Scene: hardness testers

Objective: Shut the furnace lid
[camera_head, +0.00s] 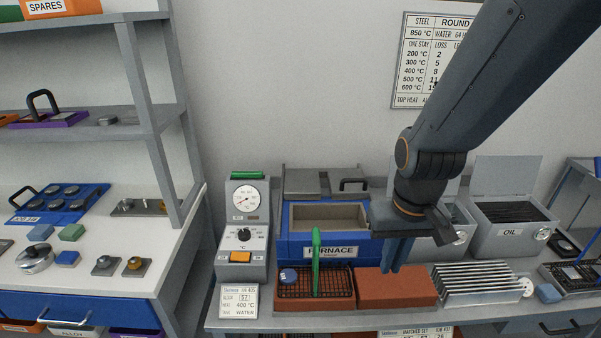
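The furnace (335,251) is a blue box with a FURNACE label, on the bench in the middle. Its top opening (328,216) is uncovered and shows a pale, empty-looking chamber. The grey lid (302,183) lies behind the opening at the back of the furnace, with a black handle (353,181) on its right part. My gripper (392,268) hangs fingers down to the right and in front of the furnace, above a red-brown brick block. It is apart from the lid handle and nothing shows in it. The gap between its fingers is hard to make out.
A control unit (243,240) with dial and orange switch stands left of the furnace. In front are a wire basket (318,284) with an upright green handle and the brick block (397,290). A ribbed metal rack (482,284) and an OIL tank (511,235) stand to the right.

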